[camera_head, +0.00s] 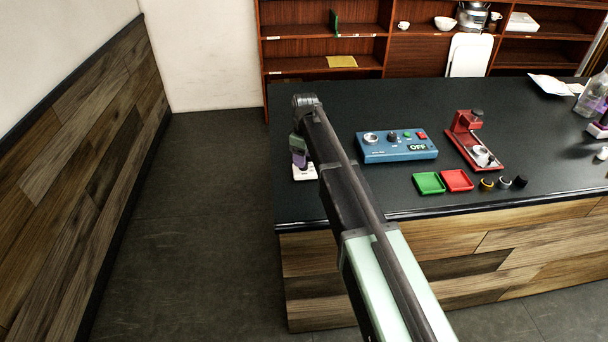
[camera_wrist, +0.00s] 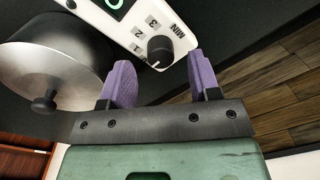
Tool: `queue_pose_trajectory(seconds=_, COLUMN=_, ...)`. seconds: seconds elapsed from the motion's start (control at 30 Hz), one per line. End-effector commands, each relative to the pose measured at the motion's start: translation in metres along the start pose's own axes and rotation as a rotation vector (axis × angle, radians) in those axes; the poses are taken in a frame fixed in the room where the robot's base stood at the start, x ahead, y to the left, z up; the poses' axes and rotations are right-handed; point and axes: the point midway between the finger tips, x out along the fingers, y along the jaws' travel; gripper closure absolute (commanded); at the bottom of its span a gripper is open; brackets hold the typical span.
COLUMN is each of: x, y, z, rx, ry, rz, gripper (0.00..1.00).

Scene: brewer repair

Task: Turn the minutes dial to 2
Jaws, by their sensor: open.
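The minutes dial (camera_wrist: 160,48) is a black round knob on a white timer box (camera_wrist: 125,28) in the wrist view. The numbers 1, 2 and 3 and the word MIN are printed around it. I cannot tell clearly which number its mark faces. My gripper (camera_wrist: 162,79) is open, its two purple fingers apart at the near left and right of the dial, and holds nothing. In the head view the white box (camera_head: 305,173) is at the left end of the black counter, partly hidden by my gripper (camera_head: 299,158).
A silver lidded pot (camera_wrist: 45,75) with a black knob stands close left of the box in the wrist view. A blue control box (camera_head: 397,147) reading OFF, a red stand (camera_head: 466,122), green (camera_head: 429,183) and red (camera_head: 457,180) trays and small knobs lie farther right.

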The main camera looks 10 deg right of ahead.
Motion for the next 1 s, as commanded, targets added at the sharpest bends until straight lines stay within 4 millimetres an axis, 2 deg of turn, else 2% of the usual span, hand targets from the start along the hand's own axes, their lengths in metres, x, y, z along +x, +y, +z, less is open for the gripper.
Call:
queue_pose_trajectory(seconds=0.03, x=0.0197, y=0.0002, z=0.0001, rx=0.000, ry=0.000, rz=0.000, gripper=0.44)
queue_pose_trajectory(seconds=0.1, x=0.0259, y=0.0001, z=0.0001, rx=0.000, ry=0.000, rz=0.000, gripper=0.44)
queue_pose_trajectory(seconds=0.4, x=0.0244, y=-0.0002, z=0.0000, rx=0.000, ry=0.000, rz=0.000, gripper=0.44)
queue_pose_trajectory(seconds=0.73, x=0.0244, y=-0.0002, z=0.0001, rx=0.000, ry=0.000, rz=0.000, gripper=0.93)
queue_pose_trajectory(seconds=1.0, x=0.0245, y=-0.0002, z=0.0002, rx=0.023, ry=0.001, rz=0.000, gripper=0.93)
